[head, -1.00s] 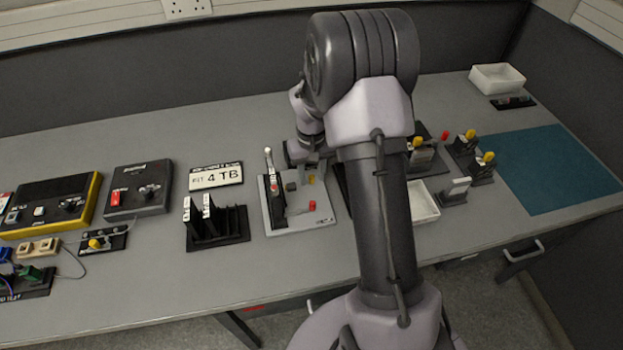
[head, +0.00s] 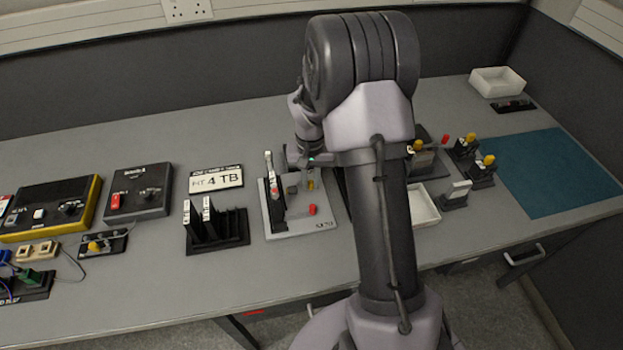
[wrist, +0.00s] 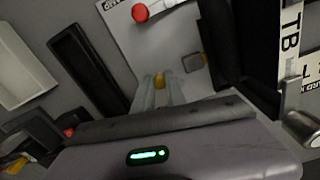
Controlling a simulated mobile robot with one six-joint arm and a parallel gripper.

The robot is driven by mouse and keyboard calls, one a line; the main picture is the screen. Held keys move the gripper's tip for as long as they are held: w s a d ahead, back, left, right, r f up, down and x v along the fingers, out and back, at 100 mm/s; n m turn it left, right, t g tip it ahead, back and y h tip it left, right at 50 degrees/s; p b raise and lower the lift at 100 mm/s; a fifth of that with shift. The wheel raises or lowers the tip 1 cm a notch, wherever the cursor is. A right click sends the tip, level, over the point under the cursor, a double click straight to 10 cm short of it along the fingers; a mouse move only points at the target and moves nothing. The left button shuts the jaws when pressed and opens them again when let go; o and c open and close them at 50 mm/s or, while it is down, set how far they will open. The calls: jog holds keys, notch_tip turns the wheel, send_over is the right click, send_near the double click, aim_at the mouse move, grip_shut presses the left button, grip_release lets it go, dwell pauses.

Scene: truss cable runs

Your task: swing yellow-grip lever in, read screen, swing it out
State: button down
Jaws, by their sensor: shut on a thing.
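The yellow grip (head: 310,185) stands on a light grey panel (head: 300,227) in the middle of the bench. In the wrist view the yellow grip (wrist: 159,80) shows between my gripper's fingertips (wrist: 160,92), which are shut on it. In the head view my gripper (head: 309,174) is over the panel's right part, with its fingers mostly hidden. How far the lever is swung is hard to tell. I cannot make out a lit screen on the panel. A green-lit strip (wrist: 148,155) shows on my gripper's own body.
A white tray (head: 424,207) is to the right, partly behind my arm.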

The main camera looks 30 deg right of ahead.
aim_at(310, 182)
jog(key=c, duration=1.4)
grip_release()
jog(key=shift+o, duration=0.2)
jog(key=shift+r, duration=0.15)
notch_tip(310, 182, up, 17)
jog(key=p, duration=0.6)
jog(key=shift+p, duration=0.4)
jog(key=shift+a+r, duration=0.1)
